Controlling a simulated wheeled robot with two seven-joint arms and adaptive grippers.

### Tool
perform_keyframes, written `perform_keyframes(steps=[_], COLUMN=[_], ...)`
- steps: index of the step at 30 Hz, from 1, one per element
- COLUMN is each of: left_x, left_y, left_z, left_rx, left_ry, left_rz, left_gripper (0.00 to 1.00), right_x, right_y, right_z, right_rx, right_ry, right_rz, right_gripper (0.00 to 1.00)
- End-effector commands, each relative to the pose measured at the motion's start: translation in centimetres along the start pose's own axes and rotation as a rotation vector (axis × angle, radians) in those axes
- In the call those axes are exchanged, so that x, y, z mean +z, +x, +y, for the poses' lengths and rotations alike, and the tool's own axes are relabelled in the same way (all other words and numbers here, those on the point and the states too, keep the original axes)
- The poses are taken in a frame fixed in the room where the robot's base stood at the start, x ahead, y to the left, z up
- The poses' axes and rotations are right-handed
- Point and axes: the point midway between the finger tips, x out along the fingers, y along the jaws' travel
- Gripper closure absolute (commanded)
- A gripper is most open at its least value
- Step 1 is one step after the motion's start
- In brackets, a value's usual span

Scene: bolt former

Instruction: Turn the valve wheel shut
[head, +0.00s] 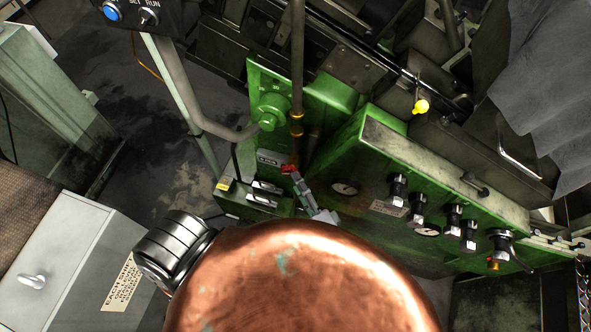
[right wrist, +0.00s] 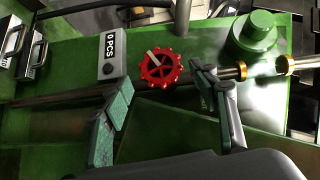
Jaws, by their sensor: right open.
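The valve wheel is small, red and spoked, with a pale mark on it. In the right wrist view the valve wheel (right wrist: 160,68) stands in front of the green machine on a horizontal pipe (right wrist: 235,73). In the head view only part of the valve wheel (head: 288,169) shows. My right gripper (right wrist: 160,84) is open, one finger to each side of the wheel in the picture; the wheel appears just past the fingertips, and I see no contact. In the head view my right gripper (head: 308,195) is right beside the wheel. My left gripper is not in view.
A counter box (right wrist: 113,55) sits left of the wheel, and a round green knob (right wrist: 254,32) up to its right. A green panel with gauges and black knobs (head: 398,185) extends to the right. A grey cabinet (head: 70,255) stands at lower left.

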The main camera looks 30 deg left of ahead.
Motion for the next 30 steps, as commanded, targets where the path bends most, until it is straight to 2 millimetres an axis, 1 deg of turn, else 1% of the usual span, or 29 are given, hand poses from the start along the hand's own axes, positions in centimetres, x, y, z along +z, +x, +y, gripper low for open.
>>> perform_keyframes(steps=[1,6,9,12,15,22,30], left_x=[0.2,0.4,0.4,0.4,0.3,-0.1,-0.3], left_y=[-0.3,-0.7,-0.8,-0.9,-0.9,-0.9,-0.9], left_z=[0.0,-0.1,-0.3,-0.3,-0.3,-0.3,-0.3], left_rx=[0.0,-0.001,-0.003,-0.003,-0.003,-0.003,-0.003], left_ry=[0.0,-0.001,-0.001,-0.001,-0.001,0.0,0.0], left_rz=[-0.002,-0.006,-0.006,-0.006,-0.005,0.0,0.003], left_gripper=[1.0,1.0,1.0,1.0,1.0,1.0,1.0], right_x=[0.0,-0.1,-0.1,-0.1,-0.1,-0.1,-0.1], right_y=[0.9,3.6,4.8,5.6,5.9,6.0,5.9], right_z=[-0.3,-0.2,-0.1,-0.1,0.0,0.0,0.0], right_rx=[-0.002,-0.001,-0.001,0.0,0.0,0.0,0.0], right_ry=[0.0,0.001,-0.001,-0.001,-0.001,-0.001,-0.001], right_rz=[-0.001,0.001,0.003,0.003,0.003,0.003,0.003], right_gripper=[0.41,0.41,0.41,0.41,0.41,0.41,0.59])
